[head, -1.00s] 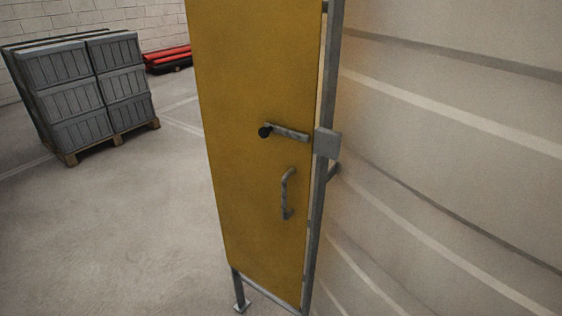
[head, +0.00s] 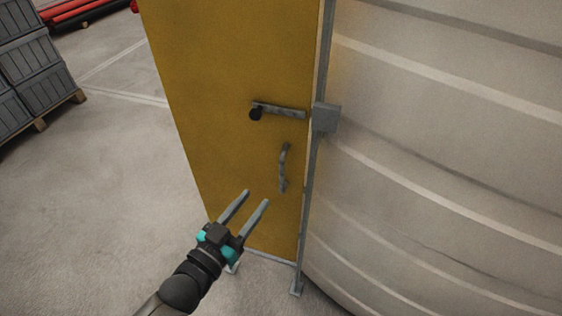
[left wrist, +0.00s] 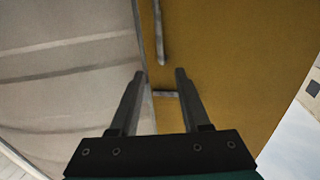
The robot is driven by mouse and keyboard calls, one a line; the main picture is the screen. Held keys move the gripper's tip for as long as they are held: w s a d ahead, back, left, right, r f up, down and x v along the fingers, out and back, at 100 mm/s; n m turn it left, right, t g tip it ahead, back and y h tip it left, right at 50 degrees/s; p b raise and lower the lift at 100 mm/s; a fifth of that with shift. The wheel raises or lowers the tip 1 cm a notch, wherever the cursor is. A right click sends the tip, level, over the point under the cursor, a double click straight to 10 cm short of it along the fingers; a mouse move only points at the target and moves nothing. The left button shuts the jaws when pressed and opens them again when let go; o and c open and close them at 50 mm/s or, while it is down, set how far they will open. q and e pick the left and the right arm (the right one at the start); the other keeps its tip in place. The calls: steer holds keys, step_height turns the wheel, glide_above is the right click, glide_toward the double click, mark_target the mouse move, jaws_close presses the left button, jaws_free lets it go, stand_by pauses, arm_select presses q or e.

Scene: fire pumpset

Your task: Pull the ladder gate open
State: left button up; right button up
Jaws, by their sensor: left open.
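The yellow ladder gate (head: 215,85) stands upright in a grey post frame and looks shut. A grey latch bar (head: 280,110) with a black knob (head: 255,114) reaches toward a grey block (head: 326,117) on the post. A grey pull handle (head: 284,168) is below the latch. My left gripper (head: 257,197) is open and empty, below and left of the pull handle, apart from it in the picture. In the left wrist view, the gripper (left wrist: 161,73) shows open, with the pull handle (left wrist: 158,35) beyond its fingertips. My right gripper is not in view.
A large pale ribbed curved wall (head: 440,150) stands right of the gate post. Grey crates (head: 30,60) on a wooden pallet (head: 60,108) and red pipes (head: 75,12) are at the far left. The concrete floor left of the gate is clear.

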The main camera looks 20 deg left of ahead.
mark_target(280, 167)
arm_select(q)
steer(key=x, duration=1.3)
steer(key=shift+w+f, duration=0.1)
steer(key=shift+w, duration=0.1)
steer(key=shift+c, duration=0.4)
jaws_close()
stand_by(0.6)
